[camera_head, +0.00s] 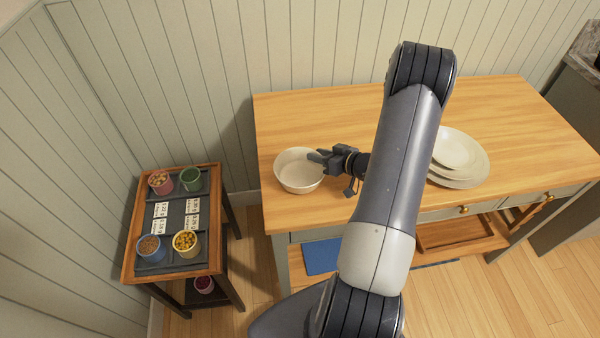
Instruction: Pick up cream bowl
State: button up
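The cream bowl (297,180) stands upright near the left end of the wooden table (330,112). My gripper (317,158) reaches in from the right, with its fingertips at the bowl's right rim. The fingers look close to the rim or over it. I cannot tell whether they touch it, or whether they are open or shut on it. The bowl looks empty and rests on the table top.
A stack of cream plates (468,158) sits to the right, partly behind my arm. A small wooden stand (129,265) at the left holds several coloured cups and some cards. A blue item (321,257) lies on the table's lower shelf. The table's back left is clear.

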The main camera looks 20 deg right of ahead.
grip_shut()
jog(key=shift+r, duration=0.1)
dwell(0.5)
